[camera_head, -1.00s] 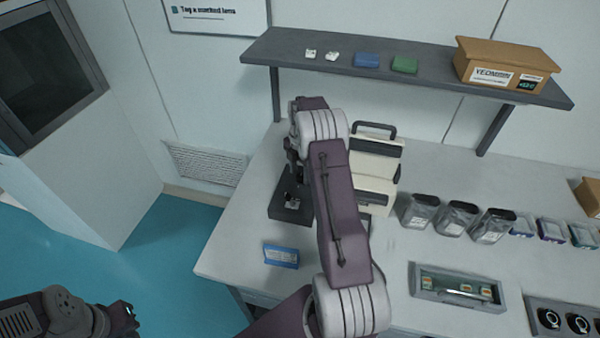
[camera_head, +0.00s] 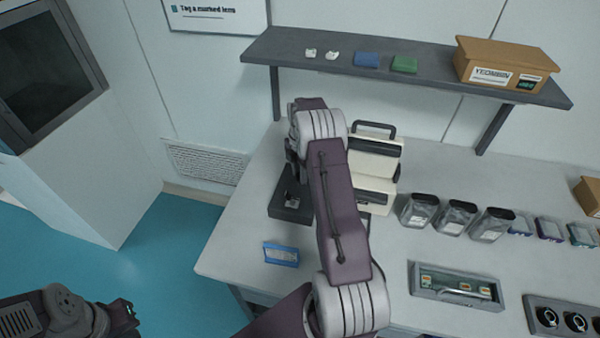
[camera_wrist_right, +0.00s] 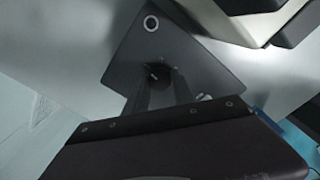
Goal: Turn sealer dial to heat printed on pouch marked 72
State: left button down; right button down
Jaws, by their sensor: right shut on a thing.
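My right gripper (camera_wrist_right: 160,82) points down over a dark plate (camera_wrist_right: 205,65) and is shut on a small dark knob (camera_wrist_right: 159,70), which its fingers mostly cover. The plate also shows in the head view (camera_head: 289,213), on the table's left part. My arm hides part of it. A cream machine with a black handle (camera_head: 376,163) stands right of my arm. Several dark-lidded, pouch-like containers (camera_head: 455,218) stand farther right; their print is too small to read. My left gripper (camera_head: 130,312) hangs at the lower left, away from the table, its jaws unclear.
A blue-and-white card (camera_head: 281,254) stands near the table's left front. A grey tray (camera_head: 430,292) and a holder with round dark items (camera_head: 560,320) lie at the front right. A shelf (camera_head: 430,77) with a cardboard box (camera_head: 505,60) hangs above.

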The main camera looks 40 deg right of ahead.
jog(key=m+p, duration=0.1)
jog(key=m, duration=0.2)
jog(key=shift+w+r+m, duration=0.1)
jog(key=shift+r+m, duration=0.05)
jog(key=shift+m, duration=0.15)
jog(key=m, duration=0.4)
jog(key=shift+d+p, duration=0.1)
jog(key=shift+p, duration=0.2)
jog(key=m, duration=0.5)
jog(key=shift+w, duration=0.1)
jog(key=m, duration=0.4)
jog(key=shift+d+m+p, duration=0.1)
jog(key=shift+m+p, duration=0.2)
jog(key=shift+p, duration=0.05)
jog(key=m, duration=0.9)
jog(key=shift+d, duration=0.1)
jog(key=m, duration=0.4)
jog(key=shift+r+m, duration=0.1)
jog(key=shift+m, duration=2.1)
